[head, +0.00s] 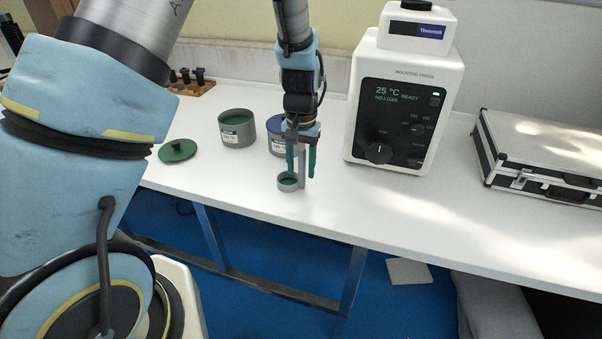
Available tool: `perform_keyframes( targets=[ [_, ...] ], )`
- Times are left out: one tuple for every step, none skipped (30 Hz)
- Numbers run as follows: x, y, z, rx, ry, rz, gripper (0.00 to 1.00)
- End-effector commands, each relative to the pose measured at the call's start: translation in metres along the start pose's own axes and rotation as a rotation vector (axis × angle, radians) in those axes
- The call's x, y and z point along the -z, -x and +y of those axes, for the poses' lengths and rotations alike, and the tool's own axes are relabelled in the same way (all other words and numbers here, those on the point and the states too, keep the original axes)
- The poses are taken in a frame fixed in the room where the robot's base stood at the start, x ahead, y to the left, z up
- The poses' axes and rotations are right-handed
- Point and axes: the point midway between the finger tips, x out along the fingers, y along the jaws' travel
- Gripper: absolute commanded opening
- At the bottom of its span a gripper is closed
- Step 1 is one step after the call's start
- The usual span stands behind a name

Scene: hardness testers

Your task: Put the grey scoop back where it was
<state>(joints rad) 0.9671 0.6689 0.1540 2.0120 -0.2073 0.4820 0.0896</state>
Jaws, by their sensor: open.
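The grey scoop (288,184) is near the front edge of the white bench, with its small round cup at the bottom and a grey upright handle beside it. The inside of the cup looks green. My gripper (301,170) points down over the scoop, with its green fingers apart on either side of the handle. Whether a finger touches the handle cannot be told. A grey tub (238,138) with green contents stands open behind and to the left. A blue tub (275,147) stands just behind my gripper and is partly hidden by it.
A white mounting press (350,140) stands right of my gripper, and a silver case (545,150) lies at far right. A small rack (195,88) is at the back. The bench front is mostly clear.

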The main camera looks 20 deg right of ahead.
Motion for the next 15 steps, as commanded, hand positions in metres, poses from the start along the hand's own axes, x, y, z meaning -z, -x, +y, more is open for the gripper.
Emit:
perform_keyframes(
  targets=[
    [0.001,0.009,0.001,-0.001,-0.001,0.006,0.52],
    [0.001,0.016,0.001,-0.002,-0.001,0.006,0.52],
    [0.001,0.024,0.001,-0.002,-0.002,0.007,0.52],
    [0.001,0.031,0.001,-0.001,-0.002,0.006,0.52],
    [0.001,0.038,0.001,-0.001,-0.002,0.007,0.52],
    [0.001,0.046,0.001,-0.001,-0.001,0.006,0.52],
    [0.001,0.052,0.001,-0.002,-0.001,0.006,0.52],
    [0.001,0.058,0.001,-0.001,-0.001,0.006,0.52],
    [0.001,0.066,0.000,-0.001,-0.001,0.006,0.52],
    [0.001,0.071,0.000,-0.001,-0.001,0.005,0.52],
    [0.001,0.076,0.000,-0.001,0.000,0.005,0.52],
    [0.001,0.082,0.000,-0.001,0.000,0.004,0.52],
    [0.001,0.085,0.000,-0.001,0.000,0.003,0.52],
    [0.001,0.088,0.000,-0.001,0.000,0.003,0.52],
    [0.000,0.092,0.000,-0.001,0.000,0.002,0.52]
  ],
)
